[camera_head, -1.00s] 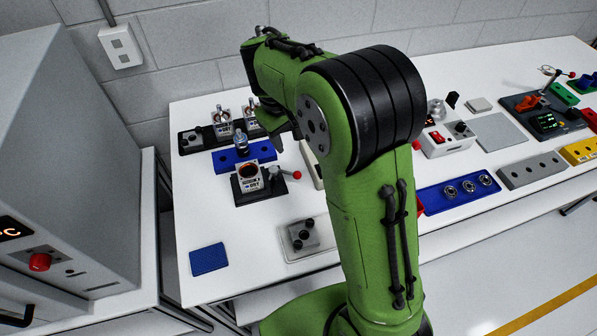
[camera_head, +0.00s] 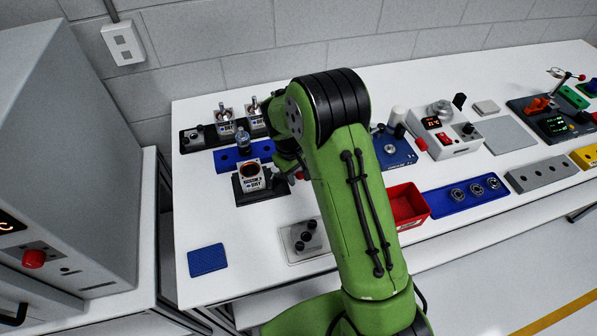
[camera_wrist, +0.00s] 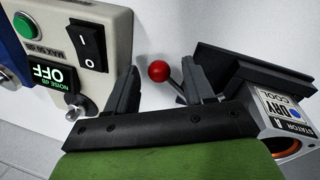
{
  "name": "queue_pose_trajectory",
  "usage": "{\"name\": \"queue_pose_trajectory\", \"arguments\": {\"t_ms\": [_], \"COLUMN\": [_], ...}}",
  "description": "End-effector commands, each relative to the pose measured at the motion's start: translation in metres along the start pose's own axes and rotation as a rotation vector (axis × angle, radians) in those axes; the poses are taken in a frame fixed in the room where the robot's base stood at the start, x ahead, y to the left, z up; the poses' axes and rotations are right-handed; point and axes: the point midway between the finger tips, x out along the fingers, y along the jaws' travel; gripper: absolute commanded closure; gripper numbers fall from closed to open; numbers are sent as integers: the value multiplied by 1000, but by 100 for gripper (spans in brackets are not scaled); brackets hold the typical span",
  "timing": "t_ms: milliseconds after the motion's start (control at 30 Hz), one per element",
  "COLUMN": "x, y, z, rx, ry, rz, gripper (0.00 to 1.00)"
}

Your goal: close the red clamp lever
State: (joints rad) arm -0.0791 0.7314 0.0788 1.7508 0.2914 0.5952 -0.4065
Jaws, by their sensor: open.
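The clamp lever's red ball knob (camera_wrist: 158,71) shows in the wrist view between my gripper's two open fingers (camera_wrist: 160,76), with a gap on each side. Its thin metal rod (camera_wrist: 179,95) slants down right toward the right finger. In the head view only a bit of the red knob (camera_head: 300,175) shows beside my arm. The lever belongs to a black fixture (camera_head: 262,195) holding a white stator unit (camera_head: 251,182) with a dark orange-rimmed opening; the unit's label (camera_wrist: 280,106) also shows in the wrist view. My gripper is mostly hidden by my arm in the head view.
A beige switch box (camera_wrist: 95,45) stands close to the left finger in the wrist view. The blue holder (camera_head: 226,158) is behind the fixture. A grey plate with black knobs (camera_head: 304,241) and a red bin (camera_head: 406,206) are nearer the front. The table's front left is mostly clear.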

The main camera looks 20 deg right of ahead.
Motion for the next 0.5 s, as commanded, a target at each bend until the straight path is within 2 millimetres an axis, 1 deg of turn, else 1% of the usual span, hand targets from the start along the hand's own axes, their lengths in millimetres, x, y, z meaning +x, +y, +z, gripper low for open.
{"name": "queue_pose_trajectory", "arguments": {"t_ms": [200, 233, 500], "x": [1, 1, 0], "y": [0, 0, 0], "z": [0, 0, 0], "rx": [0, 0, 0], "ry": [1, 1, 1], "rz": [0, 0, 0], "gripper": [47, 49, 90]}}
